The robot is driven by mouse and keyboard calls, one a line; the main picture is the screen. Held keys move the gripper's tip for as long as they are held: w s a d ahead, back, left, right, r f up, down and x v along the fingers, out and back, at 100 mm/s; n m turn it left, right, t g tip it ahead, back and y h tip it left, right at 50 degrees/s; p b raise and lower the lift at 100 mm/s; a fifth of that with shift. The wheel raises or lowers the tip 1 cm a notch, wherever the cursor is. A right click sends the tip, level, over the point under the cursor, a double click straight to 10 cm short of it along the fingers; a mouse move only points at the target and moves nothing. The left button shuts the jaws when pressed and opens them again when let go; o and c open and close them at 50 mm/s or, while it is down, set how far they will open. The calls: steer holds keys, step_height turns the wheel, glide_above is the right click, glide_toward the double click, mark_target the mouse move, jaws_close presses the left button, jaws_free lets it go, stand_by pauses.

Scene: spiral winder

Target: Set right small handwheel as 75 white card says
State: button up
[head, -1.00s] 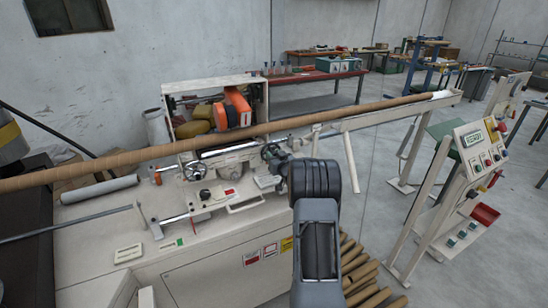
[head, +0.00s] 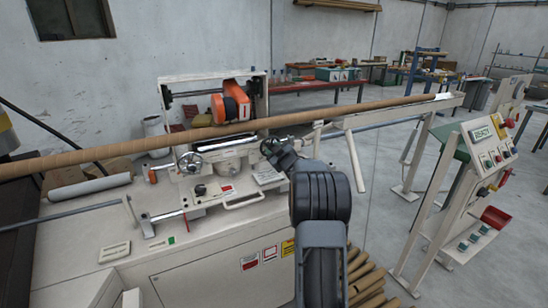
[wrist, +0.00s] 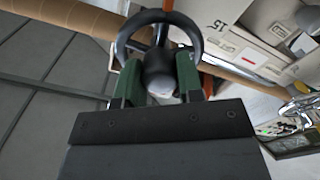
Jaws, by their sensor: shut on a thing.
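The right small handwheel (head: 268,146) is at the right end of the machine's front carriage, partly hidden by my gripper (head: 280,155). In the wrist view the handwheel (wrist: 193,32) shows as a dark ring around a rounded dark hub. My gripper (wrist: 160,84) has its two green jaws closed on either side of that hub, inside or just below the ring. A white card (wrist: 222,22) with dark figures shows beside the wheel in the wrist view, turned on its side or upside down. I cannot read it surely.
A second handwheel (head: 190,162) sits to the left on the carriage. A long brown tube (head: 120,150) runs across above the machine bed. An orange unit (head: 232,104) stands behind it.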

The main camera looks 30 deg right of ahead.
steer(key=shift+n+b, duration=0.35)
steer(key=shift+n, duration=0.15)
steer(key=o, duration=0.9)
steer(key=s, duration=0.4)
steer(key=s+a, duration=0.1)
steer(key=s, duration=0.4)
steer(key=s+a+b, duration=0.1)
steer(key=s, duration=0.3)
steer(key=shift+s, duration=0.35)
steer(key=shift+d, duration=0.1)
